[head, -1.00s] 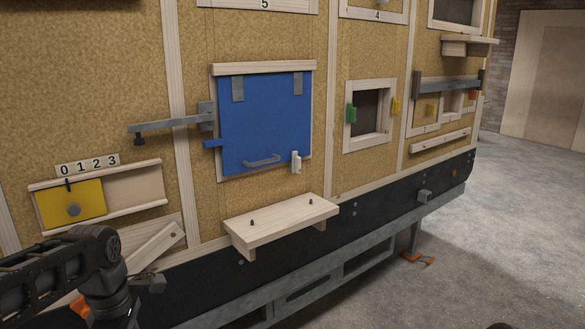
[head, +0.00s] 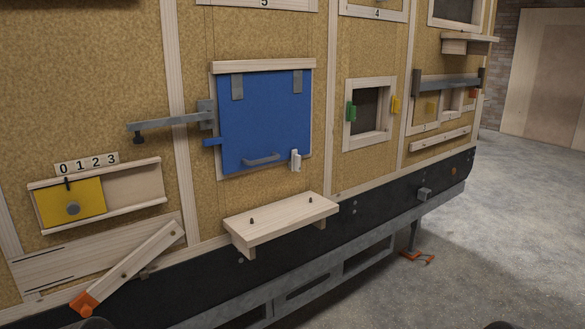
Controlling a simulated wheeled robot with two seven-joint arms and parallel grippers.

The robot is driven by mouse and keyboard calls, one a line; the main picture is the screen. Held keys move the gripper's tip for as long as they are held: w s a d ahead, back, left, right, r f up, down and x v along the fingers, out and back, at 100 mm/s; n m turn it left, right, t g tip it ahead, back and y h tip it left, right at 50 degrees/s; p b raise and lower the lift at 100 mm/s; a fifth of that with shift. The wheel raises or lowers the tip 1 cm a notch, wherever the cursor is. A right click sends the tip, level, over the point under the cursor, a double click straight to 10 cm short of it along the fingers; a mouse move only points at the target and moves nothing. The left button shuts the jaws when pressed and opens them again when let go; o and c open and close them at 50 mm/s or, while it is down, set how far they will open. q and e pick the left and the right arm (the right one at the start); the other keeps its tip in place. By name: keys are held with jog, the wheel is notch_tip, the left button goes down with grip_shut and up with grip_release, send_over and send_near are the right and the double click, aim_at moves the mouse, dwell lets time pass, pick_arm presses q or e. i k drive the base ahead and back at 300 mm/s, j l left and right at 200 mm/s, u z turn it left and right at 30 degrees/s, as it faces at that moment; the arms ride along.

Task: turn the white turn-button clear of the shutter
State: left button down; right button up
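The blue shutter (head: 265,115) is closed flat against the tan wall, hung from two grey hinges at its top edge. It has a grey handle (head: 264,159) near its bottom. The white turn-button (head: 295,160) stands upright at the shutter's lower right corner; I cannot tell how far it overlaps the edge. Neither of my grippers is in view; only small dark shapes show at the bottom edge of the picture.
A grey bar (head: 165,123) juts left beside the shutter. A wooden shelf (head: 282,222) with two dark pegs sticks out below it. A yellow sliding panel (head: 71,203) and an orange-tipped wooden bar (head: 130,265) are at lower left. Open floor (head: 500,240) lies to the right.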

aim_at(295, 158)
jog(key=i+j, duration=0.1)
jog(key=i, duration=1.1)
jog(key=i+z, duration=0.15)
jog(key=z, duration=1)
